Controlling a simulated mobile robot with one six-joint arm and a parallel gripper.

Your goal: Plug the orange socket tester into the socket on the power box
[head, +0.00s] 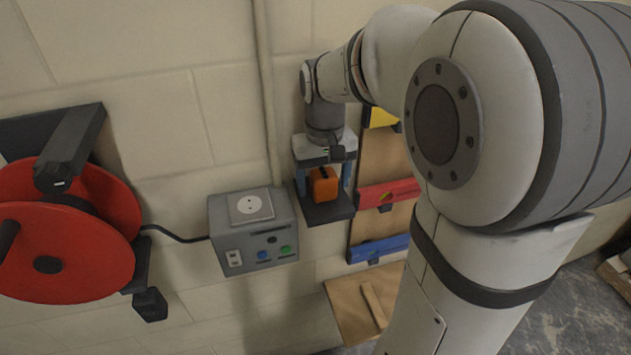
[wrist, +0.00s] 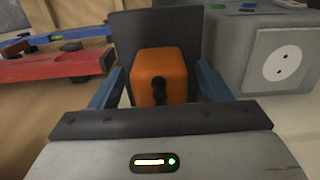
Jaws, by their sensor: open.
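The orange socket tester (head: 323,186) stands on a small dark shelf (head: 328,212) on the wall. In the wrist view the tester (wrist: 160,72) sits between the blue fingers, its dark pins facing the camera. My gripper (head: 324,185) points down over the shelf and is open, one finger on each side of the tester. A gap shows between the fingers and the tester in the wrist view. The grey power box (head: 228,225) is left of the shelf, with a white round socket (head: 250,205) on its top face. The socket (wrist: 283,63) also shows at the right of the wrist view.
A red cable reel (head: 115,205) hangs at the left, its black cable running to the power box. A board with yellow, red (head: 388,194) and blue (head: 378,249) rails is right of the shelf. A vertical conduit (head: 266,90) runs above, between box and shelf.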

